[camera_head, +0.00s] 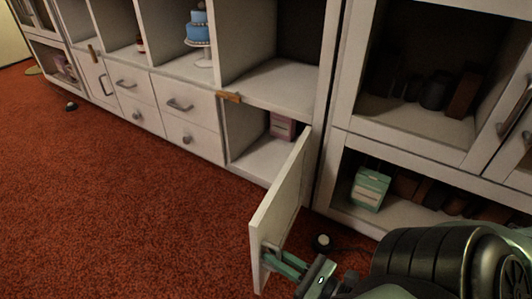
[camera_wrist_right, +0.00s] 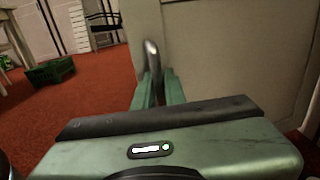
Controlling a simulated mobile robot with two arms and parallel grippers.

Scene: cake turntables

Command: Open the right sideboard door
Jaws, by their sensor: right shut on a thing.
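The white right sideboard door (camera_head: 281,205) stands swung well out from the sideboard, with its hinge side at the right of the opened compartment (camera_head: 262,155). My right gripper (camera_head: 272,258) is at the door's free edge, low in the head view, and is shut on the metal door handle (camera_wrist_right: 152,62). In the wrist view the green fingers of the right gripper (camera_wrist_right: 157,92) are on both sides of the handle, with the door's pale face (camera_wrist_right: 215,60) behind. My left gripper is not in view.
A pink box (camera_head: 283,126) stands inside the opened compartment. A blue cake (camera_head: 199,30) stands on a shelf to the left. A glass-fronted cabinet with a green box (camera_head: 369,189) is at the right. A small round object (camera_head: 322,242) lies near the door.

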